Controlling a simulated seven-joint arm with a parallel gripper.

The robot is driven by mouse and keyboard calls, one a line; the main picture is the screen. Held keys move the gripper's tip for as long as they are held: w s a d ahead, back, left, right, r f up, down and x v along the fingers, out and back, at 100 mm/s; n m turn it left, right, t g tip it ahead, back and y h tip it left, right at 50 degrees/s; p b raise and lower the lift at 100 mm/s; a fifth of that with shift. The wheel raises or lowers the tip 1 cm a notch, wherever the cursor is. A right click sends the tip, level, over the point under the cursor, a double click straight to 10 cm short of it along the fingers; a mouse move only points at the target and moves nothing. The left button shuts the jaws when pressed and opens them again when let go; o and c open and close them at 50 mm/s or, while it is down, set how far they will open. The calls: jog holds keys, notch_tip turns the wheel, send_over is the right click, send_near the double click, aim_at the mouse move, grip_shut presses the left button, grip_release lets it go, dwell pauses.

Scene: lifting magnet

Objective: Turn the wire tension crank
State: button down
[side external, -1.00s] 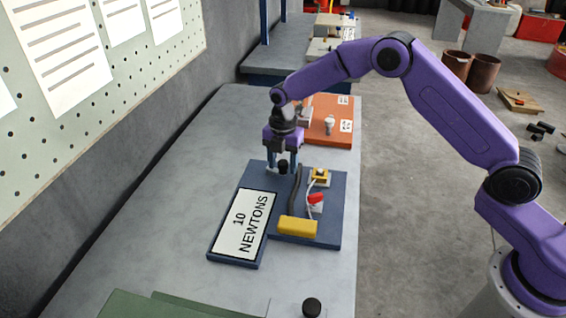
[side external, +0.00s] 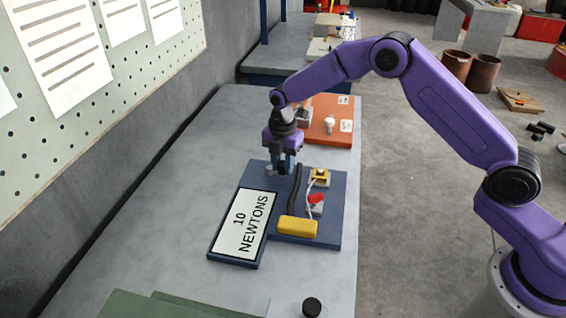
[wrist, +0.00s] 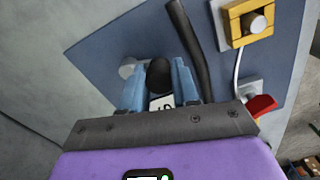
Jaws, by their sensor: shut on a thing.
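My gripper (side external: 281,168) is low over the far left corner of the blue board (side external: 328,236). It also shows in the wrist view (wrist: 160,88), where its two blue fingers are shut on the black crank knob (wrist: 159,73). A round grey part of the crank (wrist: 129,67) shows just left of the knob, beside the left finger. In the side view the fingers mostly cover the crank.
A dark curved bar (side external: 297,185) stands close right of my gripper. Beyond it are a yellow block with a knob (side external: 319,177), a red switch (side external: 316,199) and a yellow bar (side external: 297,226). An orange board (side external: 330,118) lies behind. The bench left of the sign is clear.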

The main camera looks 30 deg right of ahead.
jog(key=m, duration=0.1)
jog(key=a+m, duration=0.1)
jog(key=m, duration=0.1)
jog(key=shift+s, duration=0.2)
jog(key=m, duration=0.2)
jog(key=a+m, duration=0.1)
jog(key=shift+a+m, duration=0.15)
jog(key=shift+m, duration=0.25)
jog(key=m, duration=0.1)
jog(key=a+m, duration=0.1)
jog(key=shift+m, duration=0.3)
jog(key=m, duration=0.2)
jog(key=a+m, duration=0.1)
jog(key=shift+w+m, duration=0.35)
jog(key=shift+m, duration=0.05)
jog(key=m, duration=0.1)
jog(key=w+a+m, duration=0.1)
jog(key=m, duration=0.1)
jog(key=shift+m, duration=0.3)
jog(key=shift+w+a+m, duration=0.15)
jog(key=shift+w+m, duration=0.1)
jog(key=shift+m, duration=0.7)
jog(key=shift+w+a+m, duration=0.1)
jog(key=shift+w+m, duration=0.15)
jog(key=shift+m, duration=0.7)
jog(key=shift+w, duration=0.1)
jog(key=c, duration=0.9)
grip_release()
